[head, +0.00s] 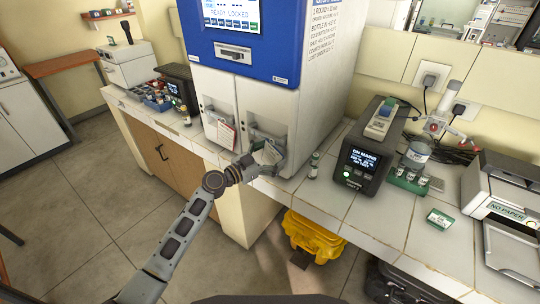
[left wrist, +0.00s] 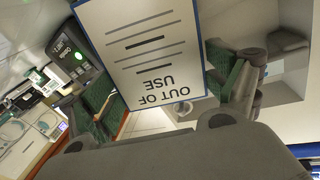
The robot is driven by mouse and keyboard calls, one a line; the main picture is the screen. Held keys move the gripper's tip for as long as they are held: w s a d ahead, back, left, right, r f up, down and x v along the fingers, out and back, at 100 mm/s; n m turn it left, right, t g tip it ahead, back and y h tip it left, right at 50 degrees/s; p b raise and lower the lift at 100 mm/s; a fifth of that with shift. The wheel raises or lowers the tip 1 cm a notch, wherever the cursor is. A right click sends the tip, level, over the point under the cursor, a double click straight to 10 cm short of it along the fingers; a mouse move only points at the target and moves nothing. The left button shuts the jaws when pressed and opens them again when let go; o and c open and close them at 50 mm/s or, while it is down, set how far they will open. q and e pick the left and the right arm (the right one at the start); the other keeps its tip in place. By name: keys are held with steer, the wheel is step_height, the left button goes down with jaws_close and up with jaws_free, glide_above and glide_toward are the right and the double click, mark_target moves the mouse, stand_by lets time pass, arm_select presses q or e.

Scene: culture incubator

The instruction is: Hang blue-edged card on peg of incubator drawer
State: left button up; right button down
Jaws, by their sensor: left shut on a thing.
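The blue-edged card (left wrist: 142,45), white with "OUT OF USE" printed on it, fills the upper middle of the left wrist view and appears upside down there. My left gripper (head: 266,158) is shut on this card, with its green-padded fingers at the card's two sides. In the head view the gripper is at the front of the incubator's (head: 240,95) right-hand drawer (head: 268,137). The card is small and partly hidden there. The peg behind it cannot be made out, nor whether card and peg touch. My right gripper is not in view.
A red-edged card (head: 226,134) hangs on the left-hand drawer. A small vial (head: 314,165) stands on the bench right of my gripper. A dark device with a lit screen (head: 362,160) stands further right. A yellow container (head: 312,236) is below the bench edge.

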arm_select(q)
steer(key=shift+s+d+f, duration=0.1)
steer(key=shift+d+f, duration=0.05)
steer(key=shift+f, duration=0.1)
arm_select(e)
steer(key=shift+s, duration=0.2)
arm_select(q)
steer(key=o, duration=0.4)
steer(key=shift+o, duration=1)
steer(key=shift+d, duration=0.1)
steer(key=shift+w, duration=0.2)
steer(key=shift+r, duration=0.1)
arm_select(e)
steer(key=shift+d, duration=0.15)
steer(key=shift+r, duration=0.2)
